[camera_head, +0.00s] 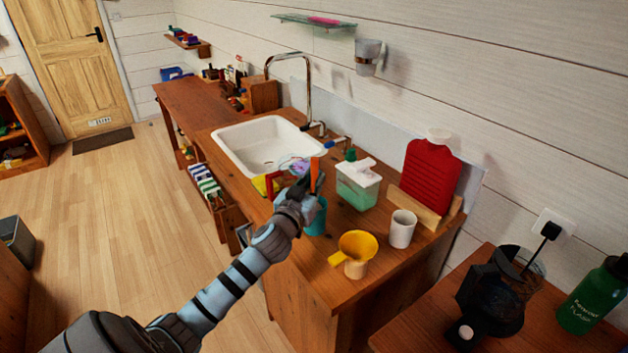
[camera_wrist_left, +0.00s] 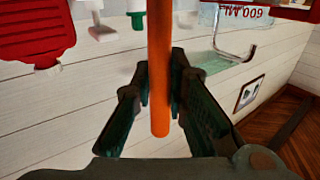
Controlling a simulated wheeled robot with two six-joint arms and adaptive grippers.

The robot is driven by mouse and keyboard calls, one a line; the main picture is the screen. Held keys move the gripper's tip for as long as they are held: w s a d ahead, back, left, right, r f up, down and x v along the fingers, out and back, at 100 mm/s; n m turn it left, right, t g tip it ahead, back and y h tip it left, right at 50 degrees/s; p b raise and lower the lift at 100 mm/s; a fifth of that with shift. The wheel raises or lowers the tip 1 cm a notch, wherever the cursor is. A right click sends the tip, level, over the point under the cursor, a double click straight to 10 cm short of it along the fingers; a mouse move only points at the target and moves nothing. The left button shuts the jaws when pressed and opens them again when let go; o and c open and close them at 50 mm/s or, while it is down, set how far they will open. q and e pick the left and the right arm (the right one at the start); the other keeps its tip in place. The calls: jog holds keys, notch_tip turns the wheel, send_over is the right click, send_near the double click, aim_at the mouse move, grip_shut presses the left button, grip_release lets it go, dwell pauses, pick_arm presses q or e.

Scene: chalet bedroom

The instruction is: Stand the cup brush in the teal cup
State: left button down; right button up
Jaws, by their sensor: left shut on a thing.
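My left gripper (camera_head: 306,184) is shut on the cup brush, whose orange handle (camera_head: 315,172) stands upright between the fingers. In the left wrist view the orange handle (camera_wrist_left: 159,60) runs between the two dark fingers (camera_wrist_left: 160,105), and its free end shows. The brush's head is hidden in both views. The teal cup (camera_head: 317,222) stands on the wooden counter just below my gripper and is partly covered by it. I cannot tell whether the brush's lower end is inside the cup. My right gripper is in neither view.
A white mug (camera_head: 402,229) and a yellow funnel (camera_head: 356,246) are nearer the front. A red hot-water bottle (camera_head: 430,176) leans at the back. The white sink (camera_head: 262,143) lies beyond.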

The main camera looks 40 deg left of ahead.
pick_arm(q)
jog(key=shift+f+b, duration=0.3)
jog(key=shift+f, duration=0.1)
jog(key=c, duration=1.5)
grip_release()
jog(key=v, duration=1.2)
